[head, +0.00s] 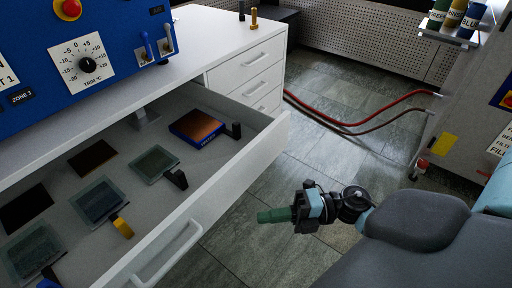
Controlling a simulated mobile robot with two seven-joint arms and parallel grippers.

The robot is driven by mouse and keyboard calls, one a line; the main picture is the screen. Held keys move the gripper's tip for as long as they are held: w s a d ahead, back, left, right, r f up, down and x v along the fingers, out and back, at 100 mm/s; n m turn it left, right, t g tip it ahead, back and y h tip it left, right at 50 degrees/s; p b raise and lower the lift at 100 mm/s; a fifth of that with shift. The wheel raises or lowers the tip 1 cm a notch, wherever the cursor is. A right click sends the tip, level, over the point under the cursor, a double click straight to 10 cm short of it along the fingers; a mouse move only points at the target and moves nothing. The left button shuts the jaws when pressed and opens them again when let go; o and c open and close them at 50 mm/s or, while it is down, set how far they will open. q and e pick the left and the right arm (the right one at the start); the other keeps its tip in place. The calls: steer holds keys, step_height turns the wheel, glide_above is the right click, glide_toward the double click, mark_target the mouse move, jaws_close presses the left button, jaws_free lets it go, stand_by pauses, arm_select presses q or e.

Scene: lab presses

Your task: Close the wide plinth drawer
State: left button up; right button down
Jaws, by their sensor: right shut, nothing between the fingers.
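The wide plinth drawer (228,186) is open, pulled out below the white bench top in the left half of the head view. A white bar handle (167,256) is on its front near the bottom edge. Several flat plates and a blue box with a brown top (197,127) lie inside. My right gripper (262,216) is shut and empty, to the right of the drawer front and apart from it in the picture, pointing left toward it. My left gripper is not in view.
A blue control panel (100,42) with a dial stands on the bench above the drawer. A white cabinet with small shut drawers (246,70) is behind. Red hoses (365,121) cross to a machine at right. The tiled floor (300,165) between is clear.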

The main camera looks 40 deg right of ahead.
glide_toward(200, 212)
steer(key=s+a, duration=0.1)
steer(key=a, duration=0.3)
steer(key=w, duration=0.1)
steer(key=w+a, duration=0.1)
steer(key=shift+w, duration=0.7)
steer(key=shift+w+a, duration=0.15)
steer(key=shift+w, duration=0.05)
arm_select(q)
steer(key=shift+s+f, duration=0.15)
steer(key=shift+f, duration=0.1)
arm_select(e)
steer(key=shift+w, duration=0.1)
